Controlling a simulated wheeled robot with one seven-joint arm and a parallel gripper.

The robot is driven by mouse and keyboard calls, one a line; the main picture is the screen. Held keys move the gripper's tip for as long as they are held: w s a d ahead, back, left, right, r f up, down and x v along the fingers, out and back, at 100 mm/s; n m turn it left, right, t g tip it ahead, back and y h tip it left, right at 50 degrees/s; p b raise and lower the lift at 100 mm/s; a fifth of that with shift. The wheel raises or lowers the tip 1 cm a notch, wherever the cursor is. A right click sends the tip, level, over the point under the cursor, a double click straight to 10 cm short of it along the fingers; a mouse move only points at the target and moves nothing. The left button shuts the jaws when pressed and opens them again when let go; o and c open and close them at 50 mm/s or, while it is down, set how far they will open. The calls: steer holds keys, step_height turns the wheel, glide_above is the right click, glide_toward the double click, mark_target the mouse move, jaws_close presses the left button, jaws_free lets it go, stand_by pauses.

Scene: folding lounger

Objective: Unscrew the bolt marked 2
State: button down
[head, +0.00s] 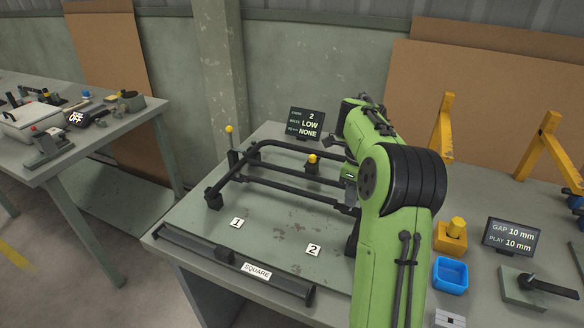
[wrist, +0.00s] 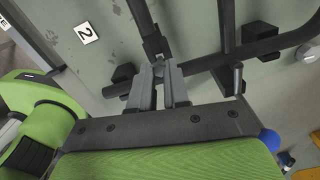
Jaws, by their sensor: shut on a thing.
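The label 2 (head: 313,249) lies on the green-grey bench top, left of my arm; it also shows in the wrist view (wrist: 87,33). The black tubular lounger frame (head: 290,190) lies on the bench. In the wrist view my gripper (wrist: 160,74) has its two grey fingers close together at a joint of the black frame, beside the label 2. They are shut on a small grey piece, apparently the bolt marked 2 (wrist: 158,68), mostly hidden between the fingertips. In the head view my arm hides much of this corner.
The label 1 (head: 236,223) lies to the left. A bar marked SQUARE (head: 256,270) lies along the front edge. A blue tray (head: 450,275), a yellow block (head: 451,237) and a gap display (head: 511,238) stand right of my arm. A status display (head: 307,123) stands behind the frame.

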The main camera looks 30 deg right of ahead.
steer(key=shift+r+p, duration=1.5)
steer(key=shift+r, duration=0.45)
